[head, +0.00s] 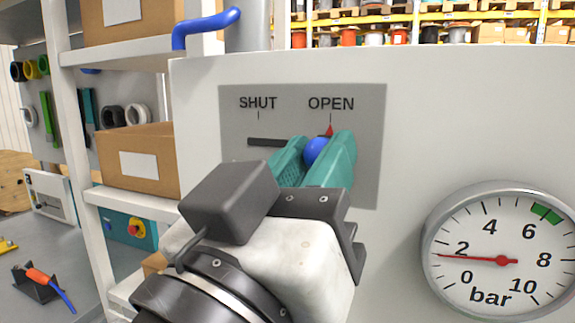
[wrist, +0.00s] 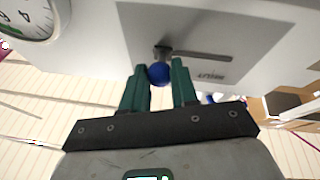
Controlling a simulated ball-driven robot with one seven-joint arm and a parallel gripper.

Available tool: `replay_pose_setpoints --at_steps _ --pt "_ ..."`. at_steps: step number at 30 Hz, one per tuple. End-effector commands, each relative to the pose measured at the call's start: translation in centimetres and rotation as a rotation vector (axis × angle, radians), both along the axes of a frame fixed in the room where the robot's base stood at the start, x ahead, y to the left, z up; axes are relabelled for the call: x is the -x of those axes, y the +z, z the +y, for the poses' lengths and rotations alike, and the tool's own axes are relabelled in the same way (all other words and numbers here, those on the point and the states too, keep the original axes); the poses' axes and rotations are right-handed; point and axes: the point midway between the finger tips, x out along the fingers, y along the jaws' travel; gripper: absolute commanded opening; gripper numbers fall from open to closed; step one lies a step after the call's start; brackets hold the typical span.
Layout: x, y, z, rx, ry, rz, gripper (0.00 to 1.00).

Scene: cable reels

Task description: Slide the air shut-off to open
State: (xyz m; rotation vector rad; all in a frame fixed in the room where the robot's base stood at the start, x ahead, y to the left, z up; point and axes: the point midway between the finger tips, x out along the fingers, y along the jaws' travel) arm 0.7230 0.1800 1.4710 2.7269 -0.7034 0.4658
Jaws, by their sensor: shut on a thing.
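The air shut-off is a slider with a blue ball knob (head: 316,150) in a dark slot (head: 265,142) on a grey plate (head: 235,120) marked SHUT at left and OPEN at right. A red pointer (head: 330,130) shows just under the OPEN tick. My gripper (head: 314,158) has its teal fingers shut on the blue knob, near the OPEN end. In the wrist view the knob (wrist: 159,74) sits between the fingertips, with its stem at the left end of the slot (wrist: 205,55). The fingers hide part of the slot in the head view.
A round bar gauge (head: 500,261) at right has its red needle a little below 2, with a green band at upper right. White shelving with cardboard boxes (head: 137,163) stands close at left.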

Motion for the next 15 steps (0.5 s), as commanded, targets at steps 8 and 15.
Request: replay_pose_setpoints --at_steps 8,15 --pt "0.15 -0.02 -0.45 -0.002 -0.006 0.0 0.0" --pt "0.15 -0.02 -0.45 -0.002 -0.006 0.0 0.46"
